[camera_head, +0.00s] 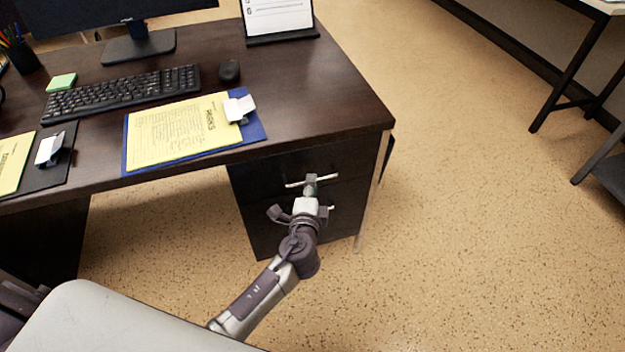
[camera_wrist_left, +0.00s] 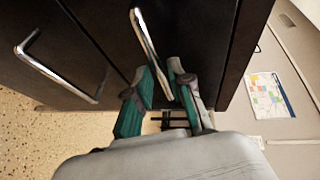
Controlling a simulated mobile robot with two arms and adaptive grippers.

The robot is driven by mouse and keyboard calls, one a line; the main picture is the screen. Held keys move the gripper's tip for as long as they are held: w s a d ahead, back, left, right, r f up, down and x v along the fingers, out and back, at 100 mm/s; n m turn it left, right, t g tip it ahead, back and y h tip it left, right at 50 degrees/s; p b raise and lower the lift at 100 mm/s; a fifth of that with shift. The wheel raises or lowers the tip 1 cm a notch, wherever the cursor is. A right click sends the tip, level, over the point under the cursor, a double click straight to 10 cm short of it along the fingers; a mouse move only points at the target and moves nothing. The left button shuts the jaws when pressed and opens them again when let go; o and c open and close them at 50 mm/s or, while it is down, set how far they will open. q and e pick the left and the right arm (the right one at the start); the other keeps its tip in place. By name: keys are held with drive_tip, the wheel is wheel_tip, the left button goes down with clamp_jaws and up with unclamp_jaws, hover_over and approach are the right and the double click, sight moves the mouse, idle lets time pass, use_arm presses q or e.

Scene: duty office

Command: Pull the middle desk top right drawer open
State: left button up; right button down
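The dark desk's right pedestal has a top drawer (camera_head: 268,176) with a bright bar handle (camera_head: 294,184); its front looks flush with the pedestal. In the left wrist view the handle (camera_wrist_left: 148,40) runs between the two fingers. The lower drawer's handle is mostly hidden behind the gripper in the head view; another bar handle (camera_wrist_left: 60,70) shows at left in the wrist view. My right gripper is out of view.
The desk top (camera_head: 310,90) holds a keyboard (camera_head: 125,90), a mouse (camera_head: 229,71), a clipboard with yellow paper (camera_head: 180,130) and a monitor stand (camera_head: 138,45). Speckled floor (camera_head: 470,220) is free right of the desk. Another table (camera_head: 560,90) stands far right.

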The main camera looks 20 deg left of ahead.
use_arm(q)
drive_tip(key=shift+x, duration=1.35)
clamp_jaws()
drive_tip(key=shift+f, duration=0.1)
